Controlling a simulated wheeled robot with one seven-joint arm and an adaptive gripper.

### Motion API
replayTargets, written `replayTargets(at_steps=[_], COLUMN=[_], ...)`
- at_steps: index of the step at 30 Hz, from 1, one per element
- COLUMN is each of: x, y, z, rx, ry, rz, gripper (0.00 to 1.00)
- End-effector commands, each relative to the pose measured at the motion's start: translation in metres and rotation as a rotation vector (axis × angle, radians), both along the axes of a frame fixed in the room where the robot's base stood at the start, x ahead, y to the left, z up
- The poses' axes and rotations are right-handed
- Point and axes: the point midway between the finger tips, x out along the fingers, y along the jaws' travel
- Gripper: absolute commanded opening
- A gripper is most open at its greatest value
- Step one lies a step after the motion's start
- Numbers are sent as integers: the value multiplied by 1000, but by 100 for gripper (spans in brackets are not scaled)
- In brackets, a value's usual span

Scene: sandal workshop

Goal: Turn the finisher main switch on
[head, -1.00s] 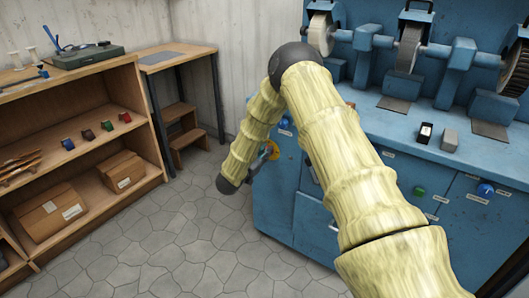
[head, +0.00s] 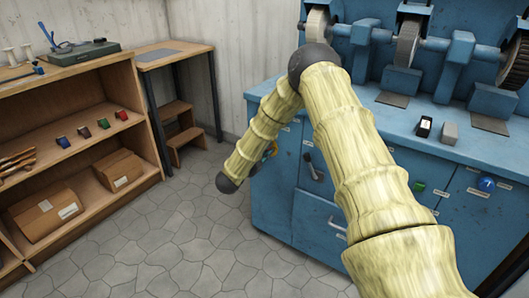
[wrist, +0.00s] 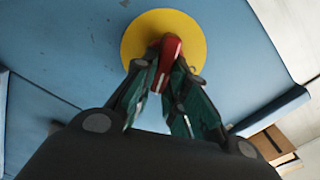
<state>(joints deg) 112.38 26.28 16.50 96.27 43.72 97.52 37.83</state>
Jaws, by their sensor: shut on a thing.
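The finisher main switch is a red handle (wrist: 170,58) on a round yellow plate (wrist: 140,38) on the blue cabinet, seen in the wrist view. The handle stands nearly upright in that picture, leaning slightly. My gripper (wrist: 166,76) is shut on the red handle, one dark green finger on each side, hiding its lower part. In the head view, my gripper is mostly hidden behind my arm at the cabinet's left side, with a bit of the yellow plate (head: 274,149) showing. I cannot read any on or off mark.
The blue finisher (head: 275,205) carries several wheels on top. A black lever (head: 312,167), a green knob (head: 419,186) and a blue knob (head: 487,183) are on its front. A wooden shelf (head: 150,158) stands at left; the stone floor (head: 170,240) between is clear.

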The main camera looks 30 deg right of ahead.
Motion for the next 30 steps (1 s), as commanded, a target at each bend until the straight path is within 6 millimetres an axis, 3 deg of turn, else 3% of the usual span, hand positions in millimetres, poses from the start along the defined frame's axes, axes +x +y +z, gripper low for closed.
replayTargets(at_steps=[15,30], x=[-3,-3], y=[0,0], z=[-9,-9], rx=[138,167], ry=[-323,-392], rz=[-2,-1], gripper=[0,0])
